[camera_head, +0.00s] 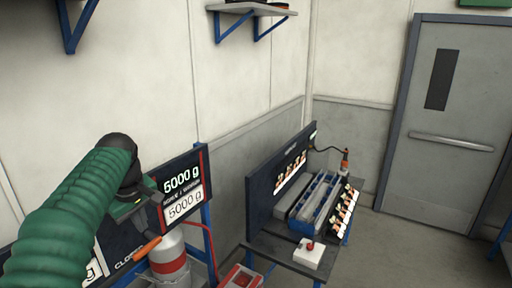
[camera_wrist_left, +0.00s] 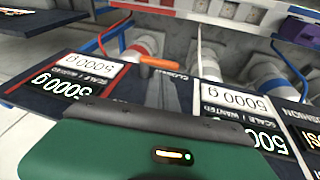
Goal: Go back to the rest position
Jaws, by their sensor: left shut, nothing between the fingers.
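My left gripper (camera_head: 133,208) hangs from my green arm in front of the dark scale panel at the left of the head view. In the left wrist view its dark fingers (camera_wrist_left: 172,92) are together and hold nothing. An orange lever (camera_head: 147,248) is close to the gripper, beside the word CLOSED; it also shows in the left wrist view (camera_wrist_left: 160,65). I cannot tell a touch, but the fingers seem apart from it. My right gripper is in neither view.
The scale panel (camera_head: 183,190) reads 5000 g on both lines. A white, red-banded container (camera_head: 167,264) stands below it. Floor is clear before the door (camera_head: 445,130).

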